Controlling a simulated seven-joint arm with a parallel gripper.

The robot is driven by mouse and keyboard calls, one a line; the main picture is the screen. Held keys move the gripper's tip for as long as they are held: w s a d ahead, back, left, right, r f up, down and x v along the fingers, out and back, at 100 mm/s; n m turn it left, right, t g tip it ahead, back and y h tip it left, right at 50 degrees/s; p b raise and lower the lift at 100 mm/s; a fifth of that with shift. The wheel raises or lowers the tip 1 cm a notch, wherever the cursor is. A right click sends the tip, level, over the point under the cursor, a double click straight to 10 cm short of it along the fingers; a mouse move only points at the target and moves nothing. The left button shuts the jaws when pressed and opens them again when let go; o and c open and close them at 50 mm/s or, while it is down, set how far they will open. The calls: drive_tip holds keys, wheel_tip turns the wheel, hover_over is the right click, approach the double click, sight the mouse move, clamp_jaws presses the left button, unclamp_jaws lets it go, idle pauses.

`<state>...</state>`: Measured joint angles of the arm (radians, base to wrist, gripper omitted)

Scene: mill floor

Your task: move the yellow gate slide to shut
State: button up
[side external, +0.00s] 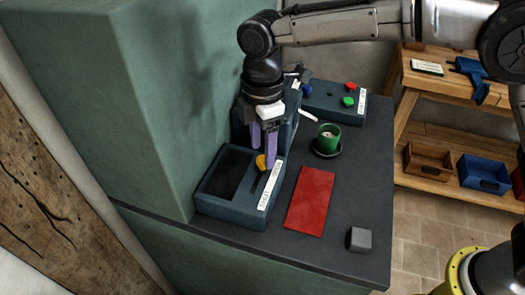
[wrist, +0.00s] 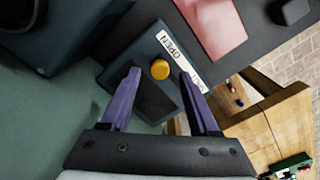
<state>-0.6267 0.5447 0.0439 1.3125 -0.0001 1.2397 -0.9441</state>
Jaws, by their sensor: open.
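The yellow gate slide shows as a round yellow knob (side external: 261,162) at the far end of a slot in a dark blue-grey box (side external: 228,208). In the wrist view the knob (wrist: 160,69) lies by the OPEN end of a white label (wrist: 172,45). The rest of that label is partly hidden by a finger. A dark opening (side external: 226,173) shows in the box beside the slot. My gripper (side external: 263,155) is open, pointing down at the knob. In the wrist view the knob appears between the two purple fingertips (wrist: 160,74); I cannot tell whether they touch it.
A red mat (side external: 310,200), a grey cube (side external: 359,239) and a green cup (side external: 328,139) on a dark saucer are right of the box. A box with coloured buttons (side external: 332,98) stands behind. A tall green housing (side external: 165,90) rises close on the left.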

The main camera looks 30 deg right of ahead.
drive_tip(key=shift+f, duration=1)
clamp_jaws()
idle(0.8)
